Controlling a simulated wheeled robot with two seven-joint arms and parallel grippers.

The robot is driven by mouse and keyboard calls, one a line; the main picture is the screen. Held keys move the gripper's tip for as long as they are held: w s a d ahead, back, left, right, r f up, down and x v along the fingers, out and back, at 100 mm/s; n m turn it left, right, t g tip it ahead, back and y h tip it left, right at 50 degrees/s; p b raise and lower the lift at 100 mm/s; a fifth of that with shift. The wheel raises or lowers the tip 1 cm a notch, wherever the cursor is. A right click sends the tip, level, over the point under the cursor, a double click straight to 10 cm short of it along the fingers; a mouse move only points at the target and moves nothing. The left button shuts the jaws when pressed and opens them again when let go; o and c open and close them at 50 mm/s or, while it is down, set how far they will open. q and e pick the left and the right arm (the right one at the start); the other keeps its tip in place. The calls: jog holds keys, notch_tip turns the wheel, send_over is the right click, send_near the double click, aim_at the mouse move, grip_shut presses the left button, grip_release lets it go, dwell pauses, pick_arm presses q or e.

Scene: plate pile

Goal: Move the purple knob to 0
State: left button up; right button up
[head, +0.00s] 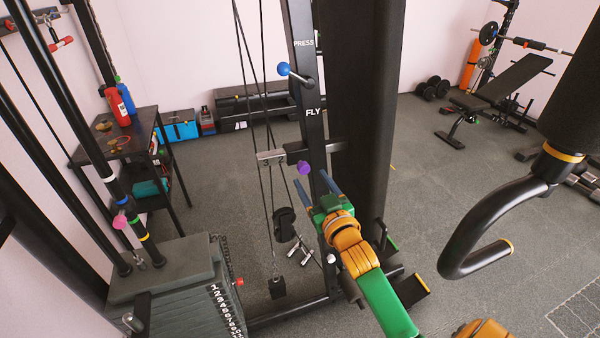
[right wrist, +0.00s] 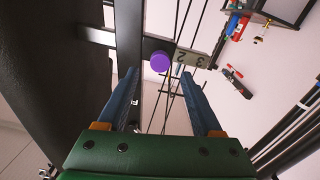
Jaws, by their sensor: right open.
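The purple knob (head: 303,168) sits on a dark horizontal bracket (head: 325,147) on the black upright of the gym machine. It also shows in the right wrist view (right wrist: 159,62), beyond and between my fingertips. A pale plate (head: 270,155) stands beside it, and in the right wrist view this number plate (right wrist: 193,58) shows a 3 and a 2. My right gripper (head: 313,181), with blue fingers and a green body, is open just below the knob. It looks empty, and the knob seems apart from the fingers. My left gripper is not in view.
A blue ball knob (head: 284,69) is higher on the upright, near the FLY and PRESS labels. A black pad (head: 362,90) stands right of it. A curved black handle (head: 470,255) is at right.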

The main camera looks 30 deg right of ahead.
aim_at(305, 170)
jog(key=x, duration=0.3)
jog(key=shift+w+d+f, duration=0.1)
jog(key=shift+d, duration=0.15)
jog(key=shift+w, duration=0.5)
jog(key=shift+a, duration=0.15)
grip_shut()
jog(key=shift+s, duration=0.1)
dwell(0.5)
